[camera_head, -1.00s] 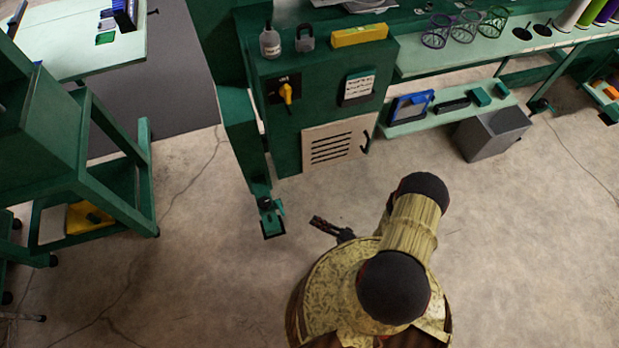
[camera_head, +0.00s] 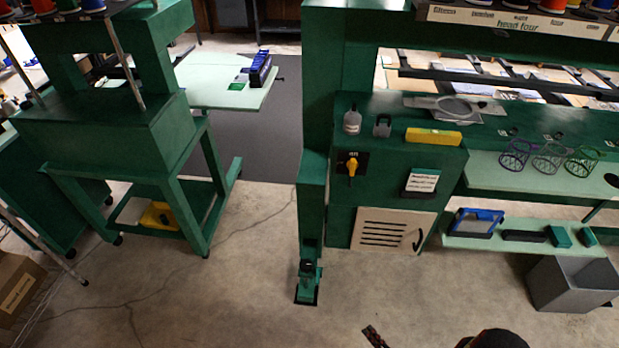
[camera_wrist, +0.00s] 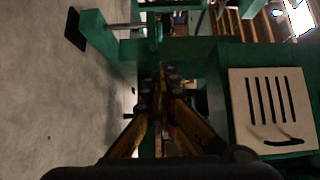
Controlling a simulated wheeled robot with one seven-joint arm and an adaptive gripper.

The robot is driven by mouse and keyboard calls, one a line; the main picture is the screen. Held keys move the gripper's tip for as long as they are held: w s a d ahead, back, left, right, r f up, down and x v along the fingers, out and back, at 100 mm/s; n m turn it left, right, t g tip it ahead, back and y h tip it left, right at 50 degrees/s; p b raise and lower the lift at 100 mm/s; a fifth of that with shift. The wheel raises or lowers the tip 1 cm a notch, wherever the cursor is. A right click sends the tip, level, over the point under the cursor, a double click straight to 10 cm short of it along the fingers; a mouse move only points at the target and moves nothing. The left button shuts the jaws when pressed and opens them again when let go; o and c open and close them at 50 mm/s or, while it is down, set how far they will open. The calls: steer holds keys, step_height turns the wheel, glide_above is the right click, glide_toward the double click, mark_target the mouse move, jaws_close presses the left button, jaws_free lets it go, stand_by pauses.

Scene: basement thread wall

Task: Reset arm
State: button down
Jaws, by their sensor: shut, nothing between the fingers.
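My gripper (camera_head: 374,337) shows only as a dark tip at the bottom edge of the head view, above bare floor. Part of my arm (camera_head: 492,340) shows as a dark rounded joint to its right; the rest is below the picture. In the wrist view my gripper (camera_wrist: 160,82) points ahead with its fingers together and nothing between them. The green machine frame lies beyond the fingertips there, and the gripper appears clear of it.
A green cabinet with a vented beige panel (camera_head: 392,231) and yellow switch (camera_head: 352,166) stands ahead. A green stand (camera_head: 150,190) and cardboard box (camera_head: 18,290) are left. Floor between is clear.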

steer(key=w+d+r+n+g+y, duration=0.2)
steer(key=w+r+n+g, duration=0.15)
steer(key=w+r, duration=0.45)
steer(key=w+d+r+n+g+y, duration=0.2)
steer(key=w+d+r+g+y, duration=0.15)
steer(key=r, duration=0.75)
steer(key=w+a+r+n+g+h+p, duration=0.15)
steer(key=r+g, duration=0.25)
steer(key=r, duration=0.8)
steer(key=w+a+r+n+g+h, duration=0.2)
steer(key=a+r+g, duration=0.1)
steer(key=r, duration=0.9)
steer(key=s+a+r+n+h, duration=0.1)
steer(key=s+a+r+h, duration=0.15)
steer(key=r, duration=0.45)
steer(key=s+a+r+n+g+h, duration=0.15)
steer(key=s+r, duration=0.25)
steer(key=r, duration=0.4)
steer(key=s+a+r+h, duration=0.1)
steer(key=s+r+h, duration=0.15)
steer(key=r, duration=0.45)
steer(key=s+r+t+h+p, duration=0.1)
steer(key=s+r+t+h, duration=0.4)
steer(key=s+r, duration=0.8)
steer(key=s+t, duration=0.1)
steer(key=s, duration=0.3)
steer(key=shift+s+a+r+p, duration=0.2)
steer(key=shift+s+r+p, duration=0.05)
steer(key=shift+r+p, duration=0.1)
